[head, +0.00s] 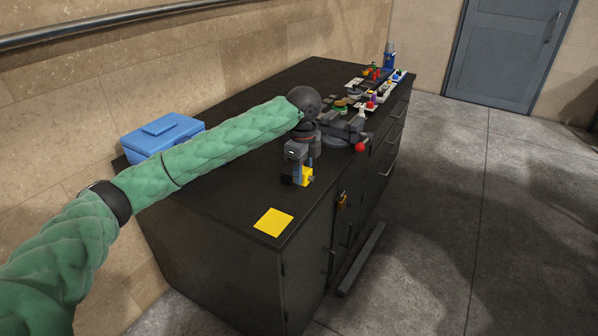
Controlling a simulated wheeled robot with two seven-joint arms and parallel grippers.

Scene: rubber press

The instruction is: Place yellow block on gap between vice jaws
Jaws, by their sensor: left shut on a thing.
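My left gripper (299,180) points down over the black cabinet top at the end of my green-sleeved arm. It is shut on the yellow block (306,176), which shows low between its fingers. I cannot tell whether the block touches the cabinet top. The vice (345,125) is grey with a red-ended handle (360,147) and sits just beyond the gripper to the right. My arm and gripper partly cover the vice, and the gap between its jaws is not clear from here. My right gripper is not in view.
A flat yellow square (273,221) lies near the front corner of the black cabinet (215,225). A blue toolbox (160,134) stands at the left by the wall. Several small coloured parts (375,92) and a blue item (389,56) crowd the far end.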

